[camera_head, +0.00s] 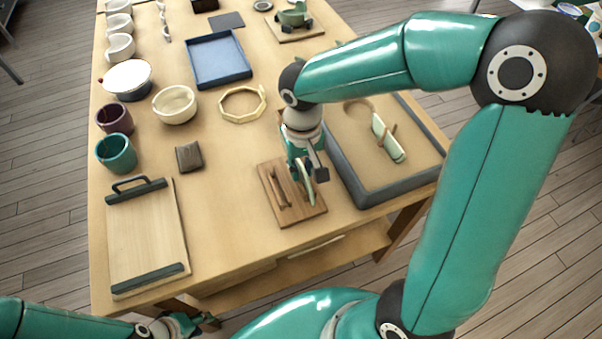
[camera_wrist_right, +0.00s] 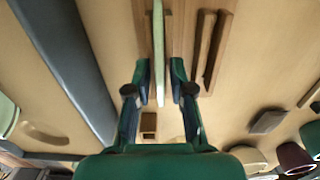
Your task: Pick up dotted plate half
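One pale green plate half (camera_head: 309,191) stands on edge in a wooden rack (camera_head: 275,184) near the table's front. In the right wrist view it is a thin upright edge (camera_wrist_right: 159,45). My right gripper (camera_head: 305,172) is over it, with its open fingers (camera_wrist_right: 159,72) on either side and visible gaps to the plate. Another pale green plate half (camera_head: 388,138) stands on edge in the sand tray (camera_head: 345,172). I cannot make out dots on either half. My left gripper (camera_head: 190,325) is low at the front left, below the table edge; its opening is unclear.
A wooden board with dark ends (camera_head: 147,237) lies at the front left. Teal (camera_head: 116,153) and cream (camera_head: 175,104) bowls, a small dark block (camera_head: 189,156), a pale octagonal ring (camera_head: 242,103) and a blue tray (camera_head: 218,58) stand behind. Bare table lies left of the rack.

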